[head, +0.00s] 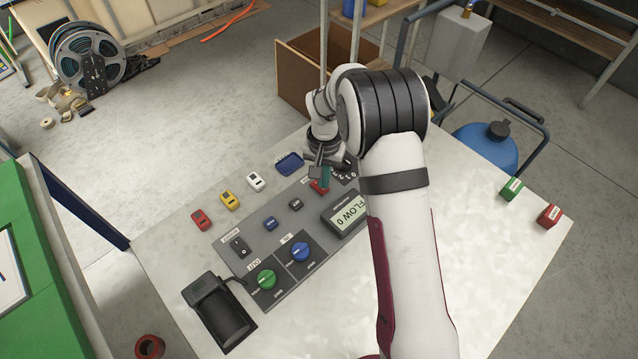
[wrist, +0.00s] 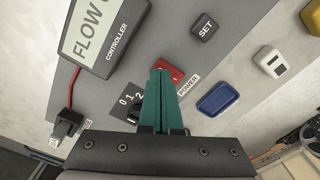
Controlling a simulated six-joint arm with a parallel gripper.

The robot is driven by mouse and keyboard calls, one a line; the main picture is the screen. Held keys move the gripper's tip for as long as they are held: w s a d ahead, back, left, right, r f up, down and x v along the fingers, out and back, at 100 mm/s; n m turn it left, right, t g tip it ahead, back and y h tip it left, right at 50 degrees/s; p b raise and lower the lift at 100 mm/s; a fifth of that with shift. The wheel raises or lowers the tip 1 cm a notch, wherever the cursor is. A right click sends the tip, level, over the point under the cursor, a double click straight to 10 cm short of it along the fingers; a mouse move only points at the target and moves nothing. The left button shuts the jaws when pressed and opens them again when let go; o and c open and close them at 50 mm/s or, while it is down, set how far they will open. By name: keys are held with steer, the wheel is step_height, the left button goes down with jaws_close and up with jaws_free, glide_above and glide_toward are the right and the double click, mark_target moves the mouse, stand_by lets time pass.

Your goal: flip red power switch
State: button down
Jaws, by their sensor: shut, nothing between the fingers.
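The red power switch (wrist: 175,72) sits on the grey controller panel (wrist: 165,30), beside the POWER label. In the head view the red switch (head: 317,188) shows at the panel's far edge, partly hidden by my gripper. My gripper (wrist: 162,71) has teal fingers, shut together with nothing between them. Its tips are over the left part of the red switch and hide some of it. I cannot tell whether they touch it. In the head view my gripper (head: 324,178) points down at the switch.
The display (head: 349,214) reads FLOW 0. A SET button (wrist: 205,26) and a blue tray (wrist: 219,97) lie to the right.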

steer(key=shift+f, duration=0.65)
step_height(320, 180, up, 6)
steer(key=shift+r, duration=0.5)
stand_by(0.4)
steer(key=s+d+r+m, duration=0.1)
steer(key=s+d+r, duration=0.2)
steer(key=s+r, duration=0.3)
steer(key=s+d+r, duration=0.3)
steer(key=s+r, duration=0.3)
steer(key=s, duration=0.1)
steer(key=s+d+m+y, duration=0.1)
steer(key=s, duration=1.7)
steer(key=shift+s+d+r+m+y, duration=0.25)
steer(key=shift+d+r+m+y, duration=0.05)
steer(key=shift+d+r+y, duration=0.1)
